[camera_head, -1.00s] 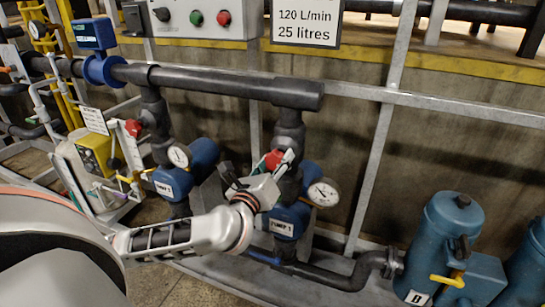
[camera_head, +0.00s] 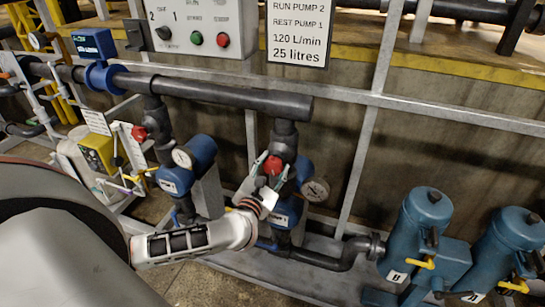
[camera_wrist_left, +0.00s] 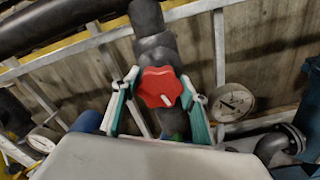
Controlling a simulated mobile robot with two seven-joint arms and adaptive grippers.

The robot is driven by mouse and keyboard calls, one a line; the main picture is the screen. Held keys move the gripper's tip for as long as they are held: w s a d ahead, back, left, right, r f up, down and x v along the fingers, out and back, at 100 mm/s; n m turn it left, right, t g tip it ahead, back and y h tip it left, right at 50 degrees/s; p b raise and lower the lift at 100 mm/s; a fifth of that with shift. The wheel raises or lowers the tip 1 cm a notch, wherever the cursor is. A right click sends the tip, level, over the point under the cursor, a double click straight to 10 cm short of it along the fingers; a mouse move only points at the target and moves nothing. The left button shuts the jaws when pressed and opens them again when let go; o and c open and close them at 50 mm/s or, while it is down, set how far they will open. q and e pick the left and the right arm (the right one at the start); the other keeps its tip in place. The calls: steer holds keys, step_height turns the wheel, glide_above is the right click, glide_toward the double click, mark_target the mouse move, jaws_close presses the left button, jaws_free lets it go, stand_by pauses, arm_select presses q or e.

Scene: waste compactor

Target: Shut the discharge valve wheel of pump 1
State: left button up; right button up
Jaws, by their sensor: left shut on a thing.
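The red discharge valve wheel of pump 1 (camera_head: 272,166) sits on the dark vertical pipe above the blue pump body, labelled PUMP 1 (camera_head: 281,219). In the left wrist view the wheel (camera_wrist_left: 160,87) is a lobed red knob with a short white mark pointing down and slightly right. My left gripper (camera_head: 270,173) is shut on the wheel, one finger on each side of it. Its green-edged fingers (camera_wrist_left: 160,97) flank the wheel in the left wrist view. My right gripper is in neither view.
A round gauge (camera_head: 315,190) stands just right of the wheel. Pump 2's red wheel (camera_head: 139,133) and gauge (camera_head: 182,157) are to the left. A thick dark pipe (camera_head: 220,94) runs above. Blue canisters (camera_head: 420,230) stand at right, behind bare floor rail.

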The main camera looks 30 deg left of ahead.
arm_select(q)
steer(key=m+p, duration=0.1)
steer(key=m, duration=0.2)
steer(key=shift+m, duration=0.4)
steer(key=m, duration=0.3)
steer(key=shift+f+m, duration=0.1)
steer(key=shift+m, duration=0.2)
steer(key=m, duration=0.3)
steer(key=shift+m, duration=0.4)
steer(key=m, duration=0.8)
steer(key=shift+f, duration=0.1)
steer(key=m, duration=0.5)
steer(key=shift+m, duration=0.3)
steer(key=m, duration=0.9)
steer(key=shift+a, duration=0.1)
steer(key=m, duration=0.5)
steer(key=shift+m, duration=0.3)
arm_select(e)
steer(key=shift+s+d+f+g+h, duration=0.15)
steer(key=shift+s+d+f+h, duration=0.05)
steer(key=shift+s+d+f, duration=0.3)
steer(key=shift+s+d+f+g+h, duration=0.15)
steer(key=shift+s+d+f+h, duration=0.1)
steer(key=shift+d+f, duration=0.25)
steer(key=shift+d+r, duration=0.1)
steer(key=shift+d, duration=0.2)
